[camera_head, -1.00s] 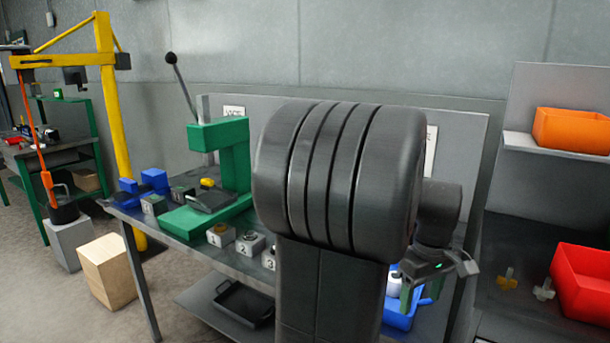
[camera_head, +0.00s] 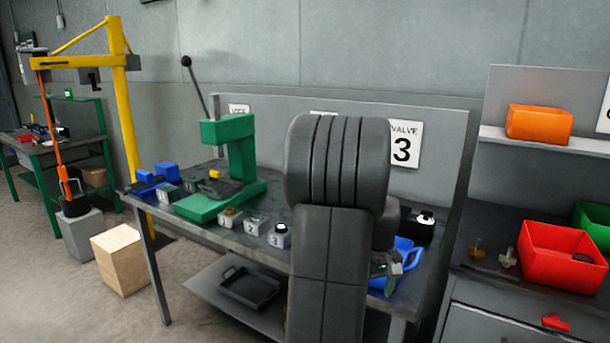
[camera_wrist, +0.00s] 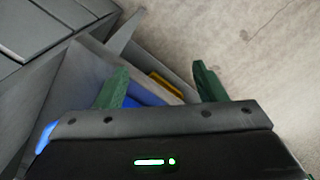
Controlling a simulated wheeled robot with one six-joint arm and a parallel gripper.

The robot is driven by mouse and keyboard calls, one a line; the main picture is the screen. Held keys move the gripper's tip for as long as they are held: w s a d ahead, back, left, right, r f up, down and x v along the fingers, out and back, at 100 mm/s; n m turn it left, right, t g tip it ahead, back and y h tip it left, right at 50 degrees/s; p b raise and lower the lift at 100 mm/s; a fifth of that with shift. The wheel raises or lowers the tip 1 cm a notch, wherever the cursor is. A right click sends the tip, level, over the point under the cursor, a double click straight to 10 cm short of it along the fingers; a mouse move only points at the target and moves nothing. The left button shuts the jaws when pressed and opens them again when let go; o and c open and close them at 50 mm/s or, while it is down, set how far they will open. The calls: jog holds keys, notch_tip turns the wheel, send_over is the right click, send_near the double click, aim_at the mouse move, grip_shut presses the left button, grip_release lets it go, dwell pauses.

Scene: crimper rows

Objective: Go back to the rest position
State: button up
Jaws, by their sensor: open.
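My gripper (camera_wrist: 160,85) is open in the wrist view, its two green fingers apart with nothing held between them. Behind the fingers are part of a blue bin (camera_wrist: 145,98) and a small yellow thing (camera_wrist: 166,86). In the head view my gripper (camera_head: 388,280) is partly hidden behind my own dark arm, beside the blue bin (camera_head: 408,262) at the right end of the workbench. My arm stands upright in the middle of the picture and hides part of the bench.
The workbench (camera_head: 330,283) carries a green press (camera_head: 234,160) and several numbered blocks (camera_head: 254,224). A black tray (camera_head: 248,287) lies on its lower shelf. To the right are a red bin (camera_head: 560,262) and an orange bin (camera_head: 539,123). A wooden block (camera_head: 122,262) stands on open floor.

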jog(key=w+a+f+m, duration=0.1)
jog(key=w+a+f, duration=0.4)
jog(key=a, duration=0.1)
jog(key=shift+a+f+p, duration=0.2)
jog(key=shift+a+p, duration=0.1)
jog(key=shift+a, duration=0.1)
jog(key=shift+r, duration=0.1)
